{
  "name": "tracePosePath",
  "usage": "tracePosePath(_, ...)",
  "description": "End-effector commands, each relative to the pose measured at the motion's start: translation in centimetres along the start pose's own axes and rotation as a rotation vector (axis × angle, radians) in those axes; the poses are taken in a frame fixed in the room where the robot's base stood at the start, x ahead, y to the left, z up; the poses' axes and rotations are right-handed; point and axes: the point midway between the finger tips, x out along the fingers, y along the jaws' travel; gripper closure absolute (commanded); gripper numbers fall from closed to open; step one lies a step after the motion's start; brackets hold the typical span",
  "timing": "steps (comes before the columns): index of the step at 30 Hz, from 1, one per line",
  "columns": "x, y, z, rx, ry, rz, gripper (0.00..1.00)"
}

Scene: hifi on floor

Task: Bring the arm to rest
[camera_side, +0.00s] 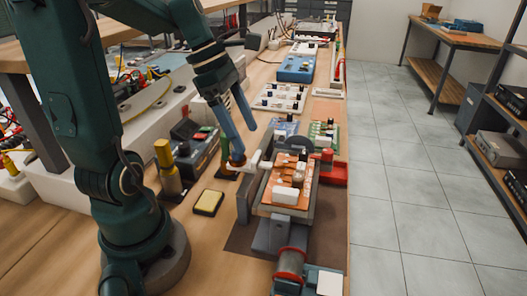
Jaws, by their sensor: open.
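My gripper (245,144) has two blue-grey fingers, spread apart, and points down over the workbench. I see nothing held between the fingers. One fingertip is close to a white piece at the left of a clamped circuit board (281,178); I cannot tell whether they touch. My dark green arm stands at the left of the picture and bends over toward the bench middle.
The orange board sits in a grey holder with a red clamp (333,172) at its right. A yellow sponge (208,203), a soldering station (196,150) and a solder spool (291,265) are nearby. More boards line the bench behind. The tiled floor (400,200) at right is clear.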

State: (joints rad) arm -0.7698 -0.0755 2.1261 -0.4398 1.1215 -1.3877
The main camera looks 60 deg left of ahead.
Motion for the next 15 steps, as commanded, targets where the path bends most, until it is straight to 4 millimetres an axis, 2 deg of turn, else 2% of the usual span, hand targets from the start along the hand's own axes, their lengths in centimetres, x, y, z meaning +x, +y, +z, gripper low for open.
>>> tracePosePath(10,-0.1,-0.1,0.1,0.008,0.001,-0.003,0.15)
tracePosePath(13,-0.2,-0.8,1.3,0.068,-0.001,0.002,0.15)
tracePosePath(15,-0.4,-2.1,2.6,0.154,0.003,0.01,0.15)
